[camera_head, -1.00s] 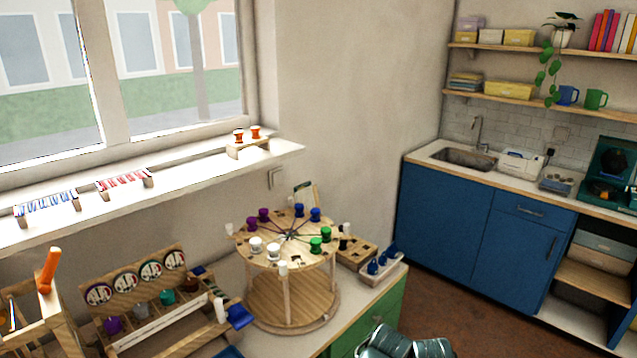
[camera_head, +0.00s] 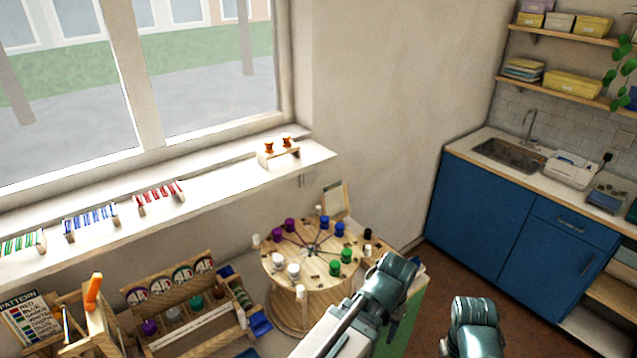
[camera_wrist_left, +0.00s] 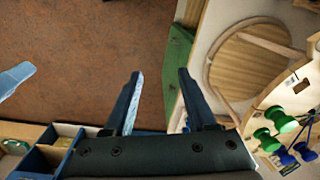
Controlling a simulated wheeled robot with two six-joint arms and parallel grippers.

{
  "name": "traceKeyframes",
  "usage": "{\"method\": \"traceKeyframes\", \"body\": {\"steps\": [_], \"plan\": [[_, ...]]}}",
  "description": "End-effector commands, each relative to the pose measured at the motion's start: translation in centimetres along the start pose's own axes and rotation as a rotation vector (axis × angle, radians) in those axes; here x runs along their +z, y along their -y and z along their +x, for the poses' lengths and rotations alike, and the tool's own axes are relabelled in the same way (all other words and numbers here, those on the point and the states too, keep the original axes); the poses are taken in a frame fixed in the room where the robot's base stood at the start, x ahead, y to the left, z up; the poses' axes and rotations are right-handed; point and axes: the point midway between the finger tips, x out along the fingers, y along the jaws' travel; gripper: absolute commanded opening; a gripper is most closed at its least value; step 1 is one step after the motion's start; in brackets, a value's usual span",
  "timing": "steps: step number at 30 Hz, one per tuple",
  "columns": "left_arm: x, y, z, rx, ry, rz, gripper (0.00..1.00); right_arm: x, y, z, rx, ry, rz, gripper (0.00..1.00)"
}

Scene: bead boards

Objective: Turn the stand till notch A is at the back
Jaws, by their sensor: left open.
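The round wooden stand (camera_head: 320,281) is on the worktop in the head view, with white spools (camera_head: 278,260), purple spools (camera_head: 290,225), blue spools (camera_head: 339,229) and green spools (camera_head: 346,256) on its top. White pegs stand at its rim. I cannot read any notch letter, so I cannot tell where notch A is. My left arm reaches up in front of the stand's right side. In the left wrist view my left gripper (camera_wrist_left: 158,97) is open and empty over the floor, beside the stand's round base (camera_wrist_left: 243,68) and apart from it. My right gripper is not clearly visible.
A spool rack (camera_head: 190,318) stands left of the stand. The window sill (camera_head: 225,180) with small racks is behind. A small board (camera_head: 335,198) stands behind the stand. A blue cabinet (camera_head: 490,205) is at the right. The brown floor (camera_wrist_left: 80,60) is open.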

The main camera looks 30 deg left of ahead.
Motion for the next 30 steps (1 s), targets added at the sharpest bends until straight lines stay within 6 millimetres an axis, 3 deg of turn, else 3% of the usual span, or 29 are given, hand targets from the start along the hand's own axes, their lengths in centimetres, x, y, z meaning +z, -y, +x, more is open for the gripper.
{"method": "traceKeyframes", "body": {"steps": [1, 8, 11, 15, 18, 24, 27, 30], "plan": [[-0.6, 1.1, -3.7, 0.004, -0.007, -0.025, 0.57, 0.2, -0.3, -3.7, 0.000, 0.000, 0.002, 0.50], [-4.7, 6.0, -9.5, 0.018, -0.061, -0.130, 0.57, 0.6, -0.9, -9.7, -0.002, 0.001, 0.009, 0.50], [-8.9, 10.3, -11.5, 0.016, -0.106, -0.204, 0.57, 0.7, -1.1, -11.8, -0.002, 0.002, 0.011, 0.50], [-15.4, 18.5, -11.8, -0.001, -0.186, -0.313, 0.57, 0.8, -1.1, -12.2, -0.002, 0.002, 0.012, 0.50], [-19.1, 24.4, -11.7, -0.019, -0.238, -0.379, 0.57, 0.8, -1.1, -12.2, -0.002, 0.002, 0.013, 0.50], [-23.6, 34.8, -11.7, -0.056, -0.319, -0.482, 0.57, 0.8, -1.1, -12.1, -0.002, 0.002, 0.012, 0.50], [-24.3, 37.6, -11.8, -0.067, -0.341, -0.508, 0.57, 0.8, -1.1, -12.1, -0.002, 0.002, 0.012, 0.50], [-24.6, 38.7, -11.8, -0.072, -0.352, -0.518, 0.57, 0.8, -1.1, -12.1, -0.002, 0.002, 0.012, 0.50]]}}
